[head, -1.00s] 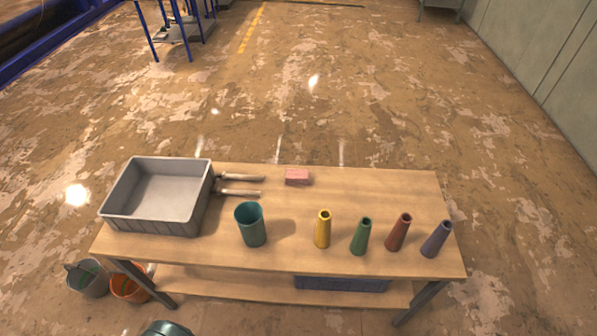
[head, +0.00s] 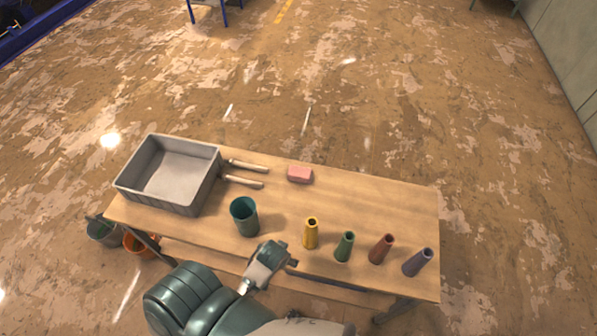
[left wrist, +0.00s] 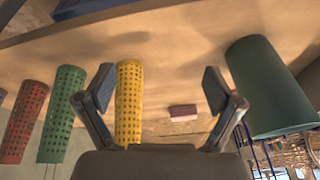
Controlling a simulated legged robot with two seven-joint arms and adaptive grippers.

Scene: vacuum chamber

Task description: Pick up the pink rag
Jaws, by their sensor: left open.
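The pink rag (head: 300,174) is a small folded block lying near the far edge of the wooden table (head: 385,197). It also shows small in the left wrist view (left wrist: 183,112), between my fingers and beyond them. My left gripper (left wrist: 160,90) is open and empty, its two fingers spread wide. In the head view my left gripper (head: 277,258) is at the table's near edge, right of the teal cup and well short of the rag. My right gripper is not in view.
A teal cup (head: 244,217) and a yellow perforated cone (head: 311,233) stand between the near edge and the rag. Green (head: 344,247), red (head: 381,249) and purple (head: 418,262) cones stand to the right. A grey tray (head: 160,197) and two handled tools (head: 245,183) lie left.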

